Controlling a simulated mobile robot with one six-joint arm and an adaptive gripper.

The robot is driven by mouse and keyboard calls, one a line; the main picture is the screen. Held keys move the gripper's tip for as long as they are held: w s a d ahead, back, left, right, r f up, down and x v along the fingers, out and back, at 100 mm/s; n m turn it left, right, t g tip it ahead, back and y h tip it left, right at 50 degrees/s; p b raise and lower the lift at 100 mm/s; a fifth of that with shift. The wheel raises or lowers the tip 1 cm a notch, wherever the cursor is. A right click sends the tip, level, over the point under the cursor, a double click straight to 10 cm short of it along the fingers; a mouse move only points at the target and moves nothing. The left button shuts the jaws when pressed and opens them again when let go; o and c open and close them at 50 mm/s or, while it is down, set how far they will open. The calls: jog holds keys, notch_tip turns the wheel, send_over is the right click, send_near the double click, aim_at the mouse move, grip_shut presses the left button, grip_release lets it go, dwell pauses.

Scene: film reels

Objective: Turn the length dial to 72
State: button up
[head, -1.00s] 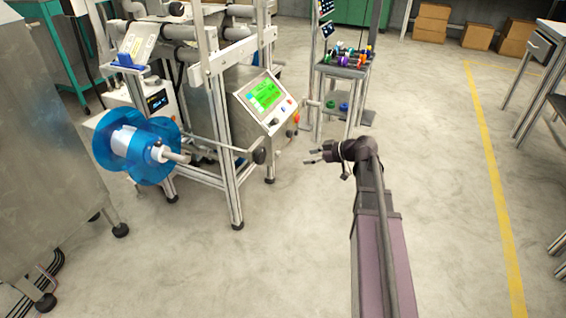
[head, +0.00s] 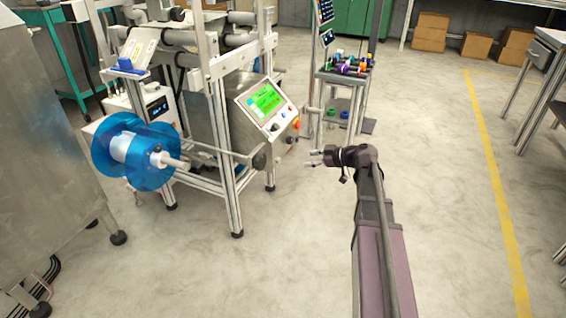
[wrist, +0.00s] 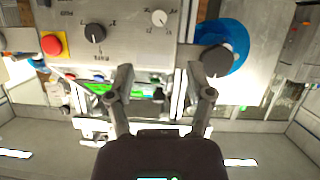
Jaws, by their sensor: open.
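The control panel (head: 258,112) is a tilted grey plate on the machine frame, with a green screen (head: 266,98) and a few small knobs. In the wrist view the panel face (wrist: 125,50) appears upside down, with a black pointer knob (wrist: 95,32), a small white knob (wrist: 159,17) and a red button (wrist: 52,44). Printed marks ring both knobs, but I cannot read which is the length dial or its setting. My gripper (head: 314,158) is open and empty, to the right of and below the panel, apart from it. Its fingers (wrist: 160,84) also show in the wrist view.
A blue reel (head: 135,150) sits on the machine's left side. A bar with a round black knob (head: 261,157) sticks out just left of my gripper. A small cart (head: 344,70) with coloured items stands behind.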

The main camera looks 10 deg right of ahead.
aim_at(280, 161)
jog(key=b+x, duration=0.4)
jog(key=x, duration=0.8)
grip_shut()
